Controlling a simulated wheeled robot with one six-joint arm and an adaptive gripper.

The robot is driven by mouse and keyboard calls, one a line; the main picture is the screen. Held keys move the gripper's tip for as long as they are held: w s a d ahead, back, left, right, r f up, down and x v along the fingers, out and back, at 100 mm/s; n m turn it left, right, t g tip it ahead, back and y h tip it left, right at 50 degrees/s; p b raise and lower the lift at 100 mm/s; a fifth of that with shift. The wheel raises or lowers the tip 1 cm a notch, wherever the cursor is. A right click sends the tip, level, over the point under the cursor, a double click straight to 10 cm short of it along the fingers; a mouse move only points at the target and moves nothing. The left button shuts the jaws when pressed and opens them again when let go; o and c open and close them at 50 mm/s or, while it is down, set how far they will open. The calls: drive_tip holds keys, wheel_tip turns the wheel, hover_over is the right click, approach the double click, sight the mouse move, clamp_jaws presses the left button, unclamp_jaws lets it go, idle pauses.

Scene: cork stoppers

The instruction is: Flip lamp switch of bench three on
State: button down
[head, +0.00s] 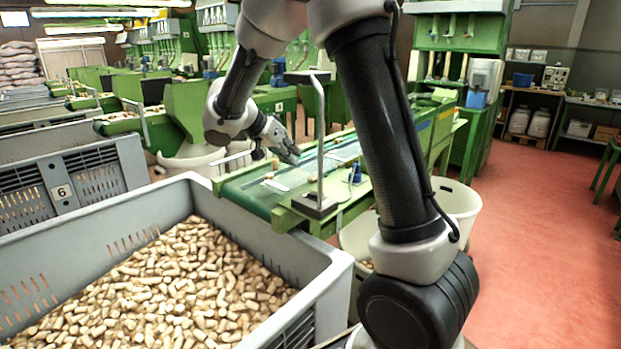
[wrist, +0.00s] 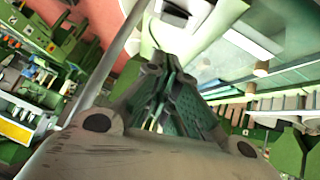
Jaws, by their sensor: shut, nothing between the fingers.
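A lamp (head: 320,140) with a thin grey pole, a flat dark head and a square base stands on the near end of a green sorting bench (head: 245,192). Its pole also crosses the wrist view (wrist: 108,62) diagonally. I cannot make out a switch on it, nor a bench number. My gripper (head: 294,157) hangs over the bench's belt, just left of the pole, apparently apart from it. In the wrist view my gripper's fingers (wrist: 160,68) are together and empty.
A large grey crate (head: 322,272) full of cork stoppers stands at the near left. A crate marked 6 (head: 62,192) is behind it. White tubs (head: 456,205) stand beside the bench. A small blue object (head: 355,172) sits on the bench. Red floor (head: 540,240) at right is clear.

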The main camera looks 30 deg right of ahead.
hover_over(315, 195)
drive_tip(key=w, duration=0.1)
wheel_tip(315, 195, down, 6)
drive_tip(key=f, duration=0.1)
wheel_tip(315, 195, down, 3)
drive_tip(key=shift+s+r, duration=0.1)
drive_tip(key=shift+s, duration=0.05)
drive_tip(key=shift+s+f, duration=0.1)
drive_tip(key=shift+f, duration=0.45)
drive_tip(key=shift+s+d+f, duration=0.1)
drive_tip(key=shift+s+f, duration=0.15)
drive_tip(key=shift+f, duration=0.1)
drive_tip(key=shift+w, duration=0.15)
